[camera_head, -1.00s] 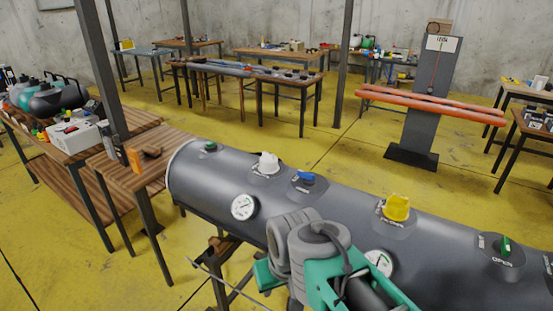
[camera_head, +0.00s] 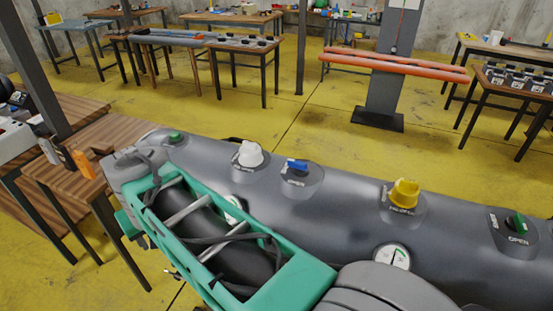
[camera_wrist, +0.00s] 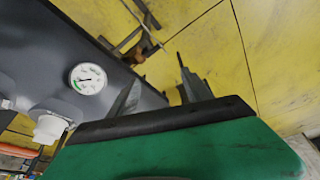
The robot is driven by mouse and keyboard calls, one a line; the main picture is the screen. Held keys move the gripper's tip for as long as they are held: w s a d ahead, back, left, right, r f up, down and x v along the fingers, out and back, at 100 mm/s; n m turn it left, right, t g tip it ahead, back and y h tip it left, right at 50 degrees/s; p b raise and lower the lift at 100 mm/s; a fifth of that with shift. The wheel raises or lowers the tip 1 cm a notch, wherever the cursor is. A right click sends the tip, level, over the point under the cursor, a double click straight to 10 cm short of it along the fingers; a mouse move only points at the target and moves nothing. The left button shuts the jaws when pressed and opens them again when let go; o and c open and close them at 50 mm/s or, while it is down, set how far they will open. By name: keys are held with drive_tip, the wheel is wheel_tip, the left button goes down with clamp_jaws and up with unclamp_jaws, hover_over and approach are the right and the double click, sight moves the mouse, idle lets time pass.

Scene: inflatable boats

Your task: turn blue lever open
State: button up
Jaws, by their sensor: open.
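The blue lever (camera_head: 297,164) sits on a round patch on top of the grey tube (camera_head: 330,205) in the head view, between a white valve cap (camera_head: 249,153) and a yellow knob (camera_head: 404,194). I cannot see the blue lever in the wrist view. My gripper (camera_wrist: 160,92) is open and empty in the wrist view, its fingers spread over the tube's edge and the yellow floor. It is away from the lever. In the head view my green arm link lies in front of the tube's left part, and I cannot make out the fingers.
Green levers sit at the tube's left end (camera_head: 176,136) and right side (camera_head: 519,223). A gauge (camera_head: 392,257) faces front; another is partly hidden by my arm. The wrist view shows a gauge (camera_wrist: 88,79) and white cap (camera_wrist: 48,128). A wooden table (camera_head: 85,180) stands left.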

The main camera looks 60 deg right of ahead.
drive_tip(key=shift+o, duration=0.8)
drive_tip(key=d+r+m+h+b, duration=0.1)
drive_tip(key=d+m, duration=0.2)
drive_tip(key=d, duration=0.7)
drive_tip(key=shift+w+d, duration=0.2)
drive_tip(key=shift+d, duration=0.05)
drive_tip(key=shift+o, duration=0.6)
drive_tip(key=s+d+r+m+g+h+b, duration=0.1)
drive_tip(key=s+d+m, duration=0.1)
drive_tip(key=d, duration=0.6)
drive_tip(key=shift+d+r+m+b, duration=0.2)
drive_tip(key=shift+d+m+b, duration=0.15)
drive_tip(key=shift+m, duration=0.35)
drive_tip(key=shift+o, duration=0.6)
drive_tip(key=s+d+r+m, duration=0.1)
drive_tip(key=s+d, duration=0.3)
drive_tip(key=d, duration=0.4)
drive_tip(key=shift+d+m+g+h+b, duration=0.25)
drive_tip(key=shift+m+b, duration=0.2)
drive_tip(key=shift+m, duration=0.45)
drive_tip(key=m+g, duration=0.1)
drive_tip(key=m, duration=0.3)
approach(297, 162)
drive_tip(key=f, duration=0.2)
drive_tip(key=shift+h, duration=0.35)
drive_tip(key=b+x, duration=0.1)
drive_tip(key=x, duration=0.6)
drive_tip(key=shift+d, duration=0.15)
drive_tip(key=shift+r, duration=0.1)
drive_tip(key=c, duration=1.4)
